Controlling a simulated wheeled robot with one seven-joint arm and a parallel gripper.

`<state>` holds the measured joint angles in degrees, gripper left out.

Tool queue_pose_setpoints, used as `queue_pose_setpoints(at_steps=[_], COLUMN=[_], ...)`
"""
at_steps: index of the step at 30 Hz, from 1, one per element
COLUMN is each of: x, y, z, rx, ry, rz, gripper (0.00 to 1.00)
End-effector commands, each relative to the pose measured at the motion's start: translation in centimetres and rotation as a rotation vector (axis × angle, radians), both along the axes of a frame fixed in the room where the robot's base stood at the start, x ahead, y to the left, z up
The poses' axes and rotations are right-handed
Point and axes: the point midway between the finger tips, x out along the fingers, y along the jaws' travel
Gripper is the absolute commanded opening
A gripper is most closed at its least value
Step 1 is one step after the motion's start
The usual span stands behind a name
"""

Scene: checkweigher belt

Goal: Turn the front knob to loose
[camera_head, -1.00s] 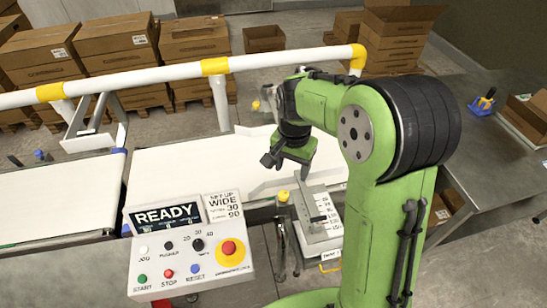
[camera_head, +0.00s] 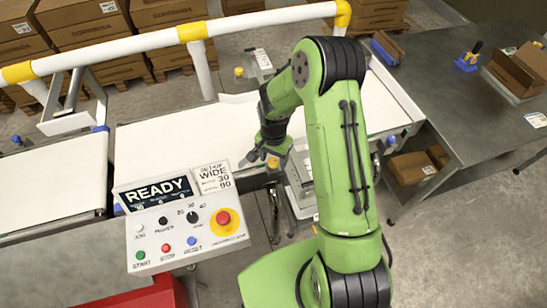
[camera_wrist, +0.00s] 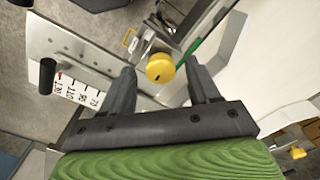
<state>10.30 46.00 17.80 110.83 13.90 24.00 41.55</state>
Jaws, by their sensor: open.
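The front knob (camera_wrist: 160,68) is a round yellow knob with a small dark mark on its face. In the wrist view it lies between and just beyond the fingertips of my gripper (camera_wrist: 160,77), which is open with a finger on either side. I cannot tell whether the fingers touch it. In the head view the knob (camera_head: 273,163) shows right under my gripper (camera_head: 262,157).
Another yellow knob (camera_head: 239,72) is at the belt's far side; a yellow knob (camera_wrist: 298,152) shows at the wrist view's right. The control panel (camera_head: 183,222) reads READY. A white rail (camera_head: 120,47) runs behind the belt (camera_head: 165,150). A grey table (camera_head: 450,110) stands right.

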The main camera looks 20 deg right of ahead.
Motion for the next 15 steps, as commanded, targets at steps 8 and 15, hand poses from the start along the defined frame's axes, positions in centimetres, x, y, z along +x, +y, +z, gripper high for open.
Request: queue_pose_setpoints(at_steps=[8,15], x=[0.04,0.04], y=[0.00,-0.01], z=[-0.50,-0.47], rx=[-0.001,0.000], ry=[-0.002,-0.001], rz=[0.000,0.000], gripper=[0.61,0.29])
